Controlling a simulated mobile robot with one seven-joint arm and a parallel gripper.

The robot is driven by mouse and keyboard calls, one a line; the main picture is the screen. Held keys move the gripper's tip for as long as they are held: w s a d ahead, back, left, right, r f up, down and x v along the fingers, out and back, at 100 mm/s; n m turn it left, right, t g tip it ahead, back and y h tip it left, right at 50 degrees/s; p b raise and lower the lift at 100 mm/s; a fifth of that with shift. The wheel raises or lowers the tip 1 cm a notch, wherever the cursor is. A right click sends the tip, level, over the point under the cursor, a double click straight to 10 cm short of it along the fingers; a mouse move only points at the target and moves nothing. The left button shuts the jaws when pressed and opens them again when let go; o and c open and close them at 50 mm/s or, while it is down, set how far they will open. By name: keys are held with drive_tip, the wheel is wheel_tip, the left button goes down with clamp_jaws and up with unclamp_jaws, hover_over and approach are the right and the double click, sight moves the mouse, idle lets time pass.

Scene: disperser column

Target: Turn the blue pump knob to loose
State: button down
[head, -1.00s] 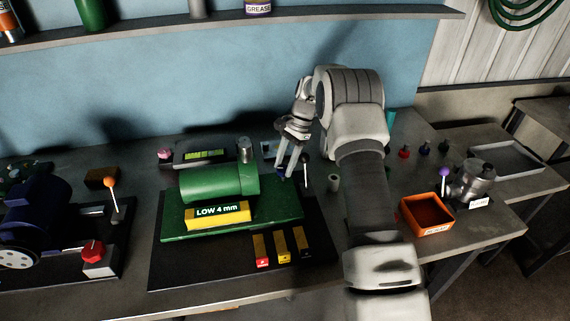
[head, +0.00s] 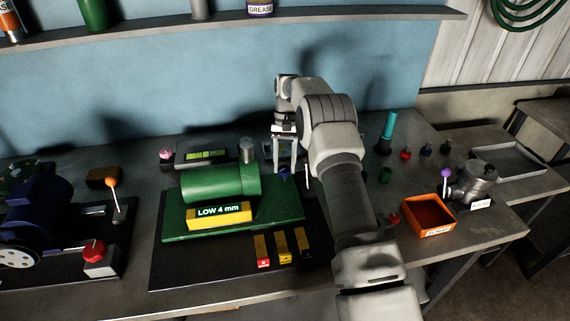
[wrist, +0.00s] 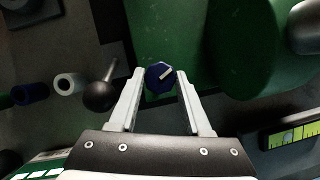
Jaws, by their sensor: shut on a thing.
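The blue pump knob (wrist: 160,77) is a small faceted knob with a pale pointer mark aimed right and slightly up in the wrist view. It sits beside the green pump (wrist: 170,35), and in the head view the knob (head: 284,177) is a small blue spot at the right end of the green body (head: 222,184). My gripper (wrist: 159,73) has one finger on each side of the knob and is shut on it. In the head view my gripper (head: 284,168) points straight down at the knob. I see no loose or tight marking around the knob.
A dark ball-topped lever (wrist: 100,95) stands close to the left finger in the wrist view. A level gauge (wrist: 291,134) lies at lower right there. In the head view, an orange bin (head: 428,216) and a valve with a purple ball (head: 470,184) stand to the right.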

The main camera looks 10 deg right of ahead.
drive_tip(key=shift+n, duration=0.3)
drive_tip(key=shift+c, duration=1.8)
unclamp_jaws()
